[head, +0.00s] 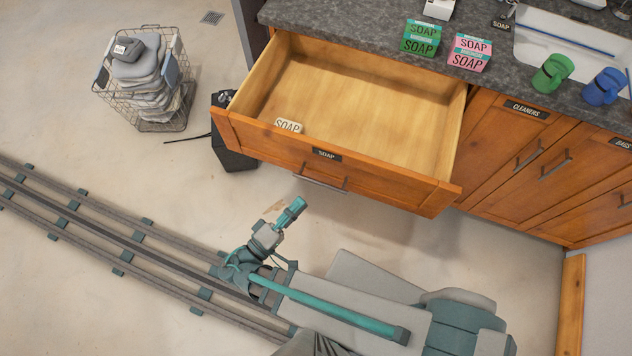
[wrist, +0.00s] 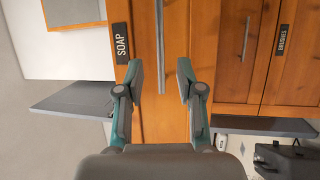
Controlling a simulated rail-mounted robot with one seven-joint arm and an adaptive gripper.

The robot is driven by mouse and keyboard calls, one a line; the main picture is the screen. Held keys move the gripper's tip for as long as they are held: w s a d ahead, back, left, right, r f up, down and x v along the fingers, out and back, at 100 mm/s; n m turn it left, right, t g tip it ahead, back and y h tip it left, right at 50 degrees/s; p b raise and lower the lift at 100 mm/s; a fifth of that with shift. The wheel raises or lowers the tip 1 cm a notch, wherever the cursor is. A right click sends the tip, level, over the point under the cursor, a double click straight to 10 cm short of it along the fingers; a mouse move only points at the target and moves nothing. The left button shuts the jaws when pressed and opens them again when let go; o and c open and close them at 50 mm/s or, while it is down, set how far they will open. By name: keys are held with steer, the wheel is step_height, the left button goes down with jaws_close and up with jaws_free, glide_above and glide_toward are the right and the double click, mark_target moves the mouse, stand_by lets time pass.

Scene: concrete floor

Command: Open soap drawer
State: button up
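The wooden drawer labelled SOAP (head: 342,172) is pulled far out of the counter, its inside in view from above. One white soap bar (head: 288,125) lies in its front left corner. The drawer's bar handle (head: 322,184) is on the front, below the label. My gripper (head: 296,206) is in front of the drawer, a little left of the handle and apart from the front in the head view. In the wrist view the gripper (wrist: 161,84) is open and empty, with the handle (wrist: 161,45) ahead between its fingers. Contact is not visible.
Green (head: 421,38) and pink (head: 469,52) soap boxes and green (head: 552,72) and blue (head: 604,87) mugs stand on the countertop. A wire basket (head: 148,85) of folded cloths and a dark bin (head: 232,140) stand left. The cleaners cabinet (head: 513,150) is right. Floor in front is clear.

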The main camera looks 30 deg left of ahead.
mark_target(320, 182)
steer(key=p+x, duration=0.2)
steer(key=x, duration=0.6)
steer(key=shift+w+r, duration=0.1)
steer(key=shift+w, duration=0.2)
jaws_close()
